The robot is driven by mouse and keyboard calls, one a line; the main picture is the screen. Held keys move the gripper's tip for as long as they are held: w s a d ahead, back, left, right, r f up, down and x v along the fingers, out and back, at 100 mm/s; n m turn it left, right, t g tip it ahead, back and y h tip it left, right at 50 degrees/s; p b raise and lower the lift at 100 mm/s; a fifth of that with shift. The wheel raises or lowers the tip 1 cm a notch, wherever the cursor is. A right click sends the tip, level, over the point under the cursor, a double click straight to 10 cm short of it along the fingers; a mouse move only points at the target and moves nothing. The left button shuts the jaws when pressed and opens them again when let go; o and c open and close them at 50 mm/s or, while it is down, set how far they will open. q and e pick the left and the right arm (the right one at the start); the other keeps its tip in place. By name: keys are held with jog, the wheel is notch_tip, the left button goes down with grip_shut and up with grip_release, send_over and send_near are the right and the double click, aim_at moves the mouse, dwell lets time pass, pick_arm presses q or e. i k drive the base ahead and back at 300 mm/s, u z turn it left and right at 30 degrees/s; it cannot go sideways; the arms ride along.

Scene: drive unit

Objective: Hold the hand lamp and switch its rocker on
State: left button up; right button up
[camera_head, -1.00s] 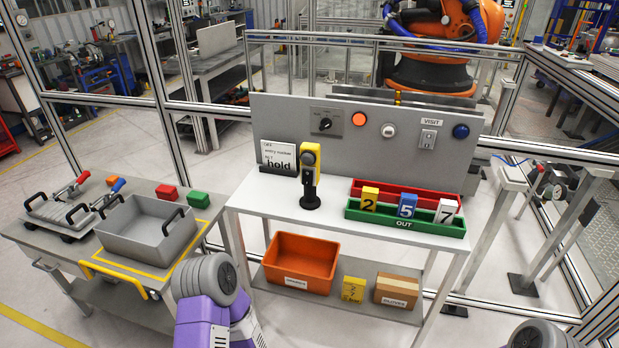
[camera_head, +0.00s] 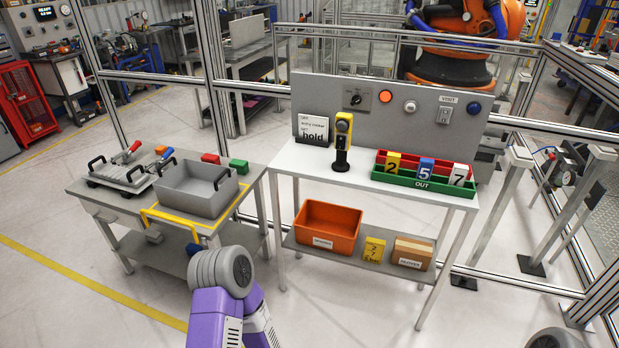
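The yellow and black hand lamp (camera_head: 343,131) stands upright in a black holder on the white table (camera_head: 367,184), in front of the grey panel. Its rocker is too small to make out. My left arm comes in at the bottom centre, in front of the side cart, well short of the lamp.
A sign reading "hold" (camera_head: 313,131) stands left of the lamp. Red and green trays (camera_head: 424,181) with number blocks stand right of it. An orange bin (camera_head: 327,227) is on the lower shelf. A grey tub (camera_head: 198,187) sits on the left cart. Floor in front is clear.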

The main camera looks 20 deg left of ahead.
aim_at(340, 141)
jog(key=z, duration=0.25)
jog(key=k, duration=0.3)
jog(key=u, duration=1.3)
jog(key=i, duration=0.9)
jog(key=z, duration=0.45)
jog(key=i, duration=0.8)
jog(key=z, duration=0.6)
